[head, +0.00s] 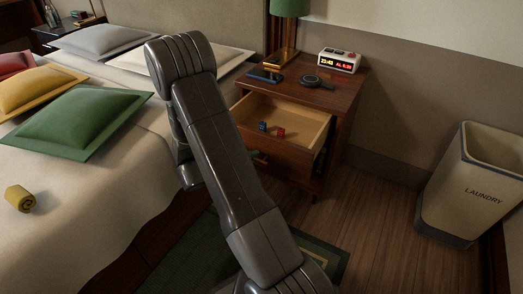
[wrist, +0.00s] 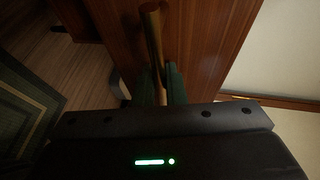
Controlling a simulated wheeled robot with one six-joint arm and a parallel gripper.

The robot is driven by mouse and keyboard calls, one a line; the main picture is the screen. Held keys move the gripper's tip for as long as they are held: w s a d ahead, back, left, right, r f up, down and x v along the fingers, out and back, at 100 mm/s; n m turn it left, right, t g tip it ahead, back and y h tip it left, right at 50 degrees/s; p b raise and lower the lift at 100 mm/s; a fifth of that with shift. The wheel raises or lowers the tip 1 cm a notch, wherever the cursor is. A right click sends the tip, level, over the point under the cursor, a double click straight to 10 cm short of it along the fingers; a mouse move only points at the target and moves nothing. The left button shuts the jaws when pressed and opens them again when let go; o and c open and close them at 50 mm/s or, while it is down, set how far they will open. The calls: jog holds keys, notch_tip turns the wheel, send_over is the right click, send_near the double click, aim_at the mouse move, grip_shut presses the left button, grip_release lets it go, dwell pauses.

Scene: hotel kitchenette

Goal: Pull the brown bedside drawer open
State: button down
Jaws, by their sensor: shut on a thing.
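The brown bedside drawer (head: 287,162) stands well out from the nightstand in the head view. Its pale wooden inside shows, with a small blue object (head: 263,127) and a small red object (head: 281,132) in it. In the wrist view the drawer's bar handle (wrist: 152,35) runs along the brown front (wrist: 205,45). My gripper (wrist: 160,85) is shut on this handle, one dark green finger on each side. In the head view my arm hides the left part of the drawer and most of my gripper.
The nightstand top (head: 345,88) bears a green lamp (head: 290,8), an alarm clock (head: 339,62), a dark round object (head: 318,81) and a blue item (head: 265,74). A bed (head: 75,185) stands left. A laundry bin (head: 470,185) stands right, with clear floor (head: 375,215) between.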

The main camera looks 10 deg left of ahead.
jog(key=shift+s+a, duration=0.2)
jog(key=shift+s, duration=0.45)
jog(key=shift+s+a, duration=0.2)
jog(key=shift+s, duration=0.45)
jog(key=c, duration=1.5)
grip_release()
jog(key=p+v, duration=0.3)
jog(key=v, duration=1)
jog(key=shift+s+a+p, duration=0.3)
jog(key=shift+w, duration=0.1)
